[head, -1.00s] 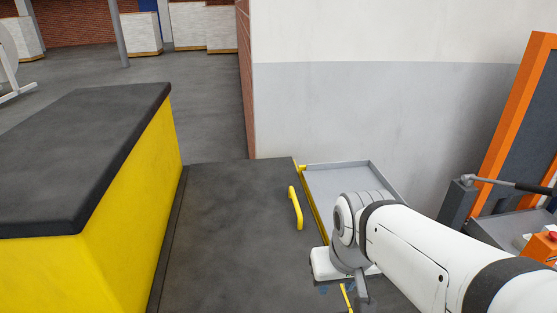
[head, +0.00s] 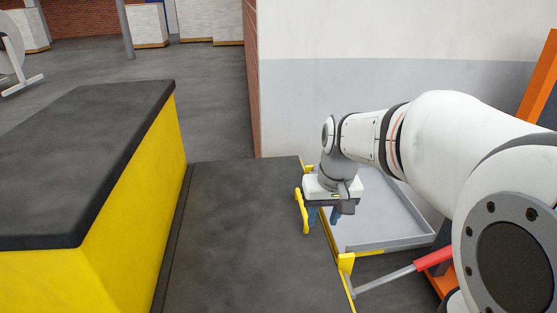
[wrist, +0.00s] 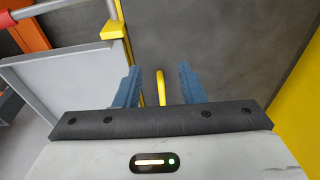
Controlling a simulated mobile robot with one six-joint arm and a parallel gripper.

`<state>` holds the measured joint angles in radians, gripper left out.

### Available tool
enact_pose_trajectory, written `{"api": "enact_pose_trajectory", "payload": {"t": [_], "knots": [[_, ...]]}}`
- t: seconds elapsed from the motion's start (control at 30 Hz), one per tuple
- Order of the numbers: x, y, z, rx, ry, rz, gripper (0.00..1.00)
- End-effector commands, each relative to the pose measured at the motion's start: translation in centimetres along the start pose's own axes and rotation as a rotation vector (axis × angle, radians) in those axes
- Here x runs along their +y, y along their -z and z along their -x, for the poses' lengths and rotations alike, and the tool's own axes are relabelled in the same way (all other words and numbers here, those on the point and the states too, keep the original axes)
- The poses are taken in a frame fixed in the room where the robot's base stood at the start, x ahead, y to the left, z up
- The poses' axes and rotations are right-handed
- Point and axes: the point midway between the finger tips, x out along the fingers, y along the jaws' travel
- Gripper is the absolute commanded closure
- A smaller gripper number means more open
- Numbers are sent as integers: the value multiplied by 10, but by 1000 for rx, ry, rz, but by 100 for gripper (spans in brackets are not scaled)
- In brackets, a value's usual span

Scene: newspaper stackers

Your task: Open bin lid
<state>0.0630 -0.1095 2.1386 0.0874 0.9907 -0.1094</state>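The bin lid (head: 235,235) is a broad, flat dark-grey panel, closed and level in the head view. It fills the upper middle of the wrist view (wrist: 225,40). A yellow bar handle (head: 301,211) stands near its right edge. My gripper (head: 324,218) is just right of the handle with its blue fingers pointing down. In the wrist view, my gripper (wrist: 158,75) is open, and the yellow handle (wrist: 160,87) shows in the gap between the two fingers. I see no contact between fingers and handle.
A yellow block with a dark top (head: 90,165) stands left of the lid. A grey tray (head: 385,243) with a yellow edge lies to the right, with a red-sleeved bar (head: 433,258) at its near corner. A white and grey wall (head: 400,90) rises behind.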

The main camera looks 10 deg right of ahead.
Motion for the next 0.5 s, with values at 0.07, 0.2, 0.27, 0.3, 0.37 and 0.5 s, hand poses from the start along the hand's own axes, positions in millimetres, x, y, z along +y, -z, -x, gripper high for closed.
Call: {"api": "enact_pose_trajectory", "payload": {"t": [0.07,0.2,0.27,0.3,0.37,0.5], "knots": [[3,39,-3,-30,21,-7,64],[8,98,-18,-70,60,-11,64],[11,119,-27,-85,75,-12,64],[13,132,-32,-94,85,-13,64],[16,148,-41,-104,98,-14,64],[20,173,-57,-121,121,-14,64]]}}
